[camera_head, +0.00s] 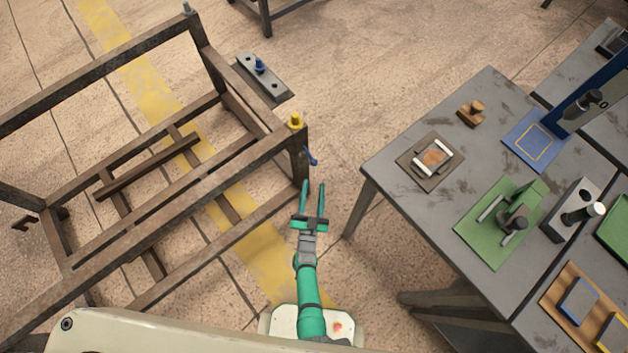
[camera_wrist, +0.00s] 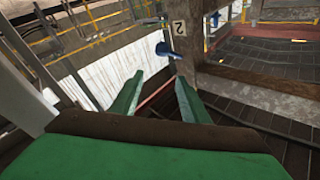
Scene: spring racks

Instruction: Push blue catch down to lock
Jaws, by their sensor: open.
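The blue catch (camera_head: 310,156) sticks out from the right side of the rack's near corner post, just below a yellow cap (camera_head: 295,121). The fingers look apart from the catch in both views. The rack (camera_head: 205,187) is a dark, worn metal frame on the left.
A grey table (camera_head: 400,195) stands to the right with fixtures on it, including a green plate (camera_head: 474,232). A grey plate with a blue knob (camera_head: 260,66) sits behind the rack's corner. The floor between rack and table is clear.

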